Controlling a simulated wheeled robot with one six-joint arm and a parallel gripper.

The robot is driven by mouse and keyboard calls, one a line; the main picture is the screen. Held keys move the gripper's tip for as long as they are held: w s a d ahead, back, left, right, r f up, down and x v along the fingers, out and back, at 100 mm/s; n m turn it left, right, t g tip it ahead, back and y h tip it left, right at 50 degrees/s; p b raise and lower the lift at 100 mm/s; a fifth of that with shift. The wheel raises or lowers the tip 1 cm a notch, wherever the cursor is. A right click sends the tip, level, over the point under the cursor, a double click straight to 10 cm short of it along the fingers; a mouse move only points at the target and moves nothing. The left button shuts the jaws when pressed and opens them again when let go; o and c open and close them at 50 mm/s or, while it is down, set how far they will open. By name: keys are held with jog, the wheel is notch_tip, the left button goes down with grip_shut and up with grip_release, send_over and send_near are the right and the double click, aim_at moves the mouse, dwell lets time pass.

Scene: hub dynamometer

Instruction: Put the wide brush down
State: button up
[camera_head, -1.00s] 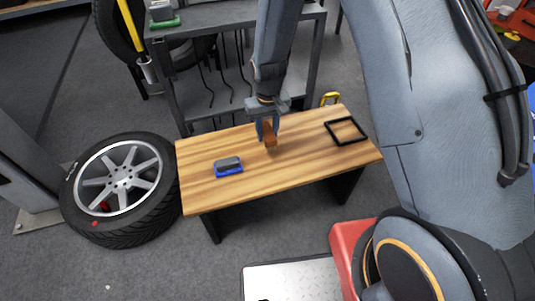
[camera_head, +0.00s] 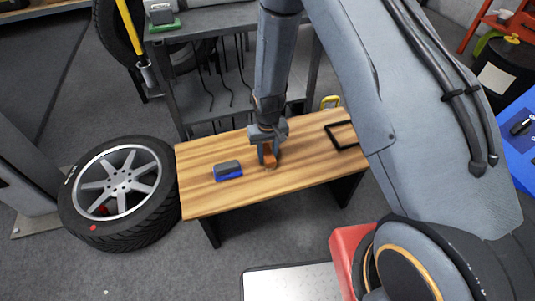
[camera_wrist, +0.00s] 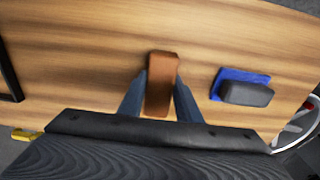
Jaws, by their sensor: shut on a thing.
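The wide brush (camera_head: 270,161) shows as an orange-brown block between my fingers. In the wrist view its brown top (camera_wrist: 161,84) is between the two fingertips. My gripper (camera_head: 268,155) is shut on it, low over the middle of the wooden table (camera_head: 225,201). Its two fingers also show in the wrist view (camera_wrist: 160,96), one on each side of the block. The underside of the brush is hidden, and I cannot tell whether it touches the tabletop.
A blue piece with a grey block (camera_head: 228,170) sits to the left on the table. A black square frame (camera_head: 331,137) lies to the right, partly hidden by my arm. A yellow item (camera_head: 330,102) is at the back edge.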

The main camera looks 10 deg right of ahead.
jog(key=shift+f, duration=0.15)
jog(key=o, duration=1)
notch_tip(320, 180, up, 11)
notch_tip(320, 180, up, 15)
jog(key=m, duration=0.1)
send_over(268, 153)
jog(key=s+d, duration=0.6)
jog(key=s, duration=0.2)
jog(key=s+d+r, duration=0.2)
jog(key=s+r, duration=0.3)
jog(key=s, duration=0.2)
jog(key=s+d+r+m, duration=0.1)
jog(key=s+d+r, duration=0.2)
jog(key=s, duration=0.4)
jog(key=shift+s+d+r+m+p, duration=0.2)
jog(key=shift+d+r+m+p, duration=0.15)
jog(key=shift+r, duration=0.5)
